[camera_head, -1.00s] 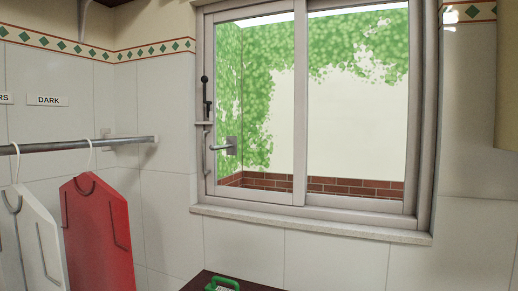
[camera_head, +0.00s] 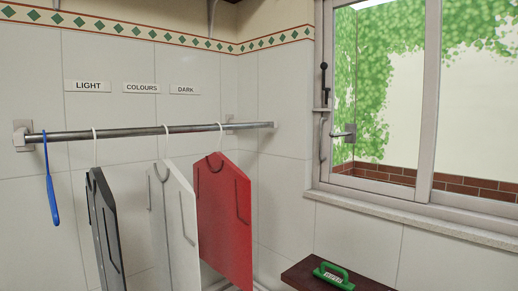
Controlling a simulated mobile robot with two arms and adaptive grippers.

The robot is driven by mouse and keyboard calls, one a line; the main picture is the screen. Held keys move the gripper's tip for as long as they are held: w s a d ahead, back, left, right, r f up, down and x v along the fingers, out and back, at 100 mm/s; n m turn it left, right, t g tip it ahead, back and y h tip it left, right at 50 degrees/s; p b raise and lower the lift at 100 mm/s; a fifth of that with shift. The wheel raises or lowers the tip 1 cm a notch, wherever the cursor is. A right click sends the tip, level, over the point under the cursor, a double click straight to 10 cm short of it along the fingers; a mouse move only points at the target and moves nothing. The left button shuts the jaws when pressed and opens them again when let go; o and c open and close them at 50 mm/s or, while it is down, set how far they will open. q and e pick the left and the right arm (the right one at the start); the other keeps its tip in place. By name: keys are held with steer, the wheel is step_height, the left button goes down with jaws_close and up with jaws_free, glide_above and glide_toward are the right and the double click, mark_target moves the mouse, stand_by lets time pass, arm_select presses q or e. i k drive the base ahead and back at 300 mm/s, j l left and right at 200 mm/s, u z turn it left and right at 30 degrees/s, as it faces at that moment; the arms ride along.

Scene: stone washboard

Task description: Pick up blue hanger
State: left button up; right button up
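The blue hanger (camera_head: 51,187) hangs from the left end of the metal rail (camera_head: 150,132), near the wall bracket. It is seen nearly edge-on, with its hook over the rail and nothing on it. Neither of my grippers is in view.
A black garment (camera_head: 106,232), a white garment (camera_head: 173,225) and a red garment (camera_head: 225,220) hang further right on the rail. Labels LIGHT, COLOURS and DARK are on the tiled wall. A green-handled brush (camera_head: 334,276) lies on a dark surface (camera_head: 301,273) below the window.

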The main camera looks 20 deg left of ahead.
mark_target(50, 189)
steer(key=u, duration=2)
steer(key=l+u, duration=0.25)
steer(key=u, duration=0.15)
steer(key=l+u, duration=0.25)
steer(key=u, duration=0.15)
steer(key=k+l+u, duration=0.1)
steer(key=l+u, duration=0.15)
steer(key=u, duration=0.15)
